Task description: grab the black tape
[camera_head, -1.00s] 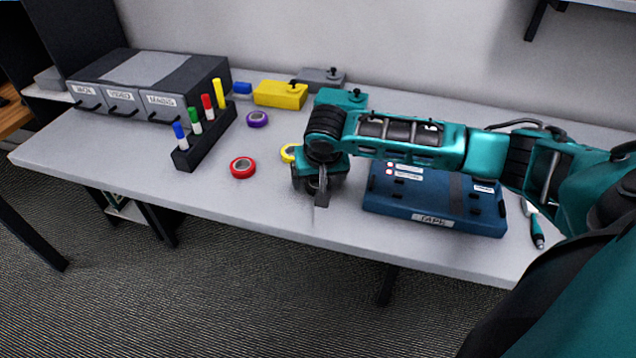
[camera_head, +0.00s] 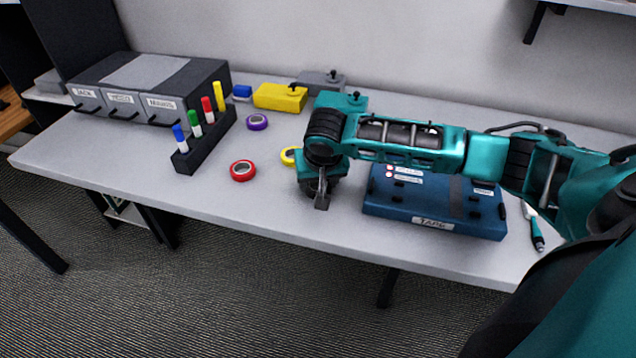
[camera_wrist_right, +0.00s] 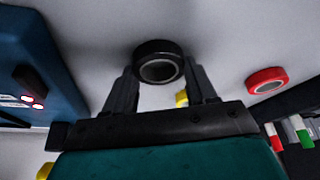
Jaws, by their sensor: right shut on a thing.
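The black tape (camera_wrist_right: 156,48) is a dark roll with a grey inner ring, in the upper middle of the right wrist view. My right gripper (camera_wrist_right: 162,78) has one finger on each side of it and is shut on it. In the head view my right gripper (camera_head: 321,194) points down over the desk, left of the blue tape case; I cannot make out the black tape there, as the gripper covers it. My left gripper is not in view.
A red tape (camera_head: 243,171), a purple tape (camera_head: 257,122) and a partly hidden yellow tape (camera_head: 289,156) lie left of my right gripper. A marker rack (camera_head: 207,145) stands farther left. The blue tape case (camera_head: 385,208) is close on the right. The desk's front edge is near.

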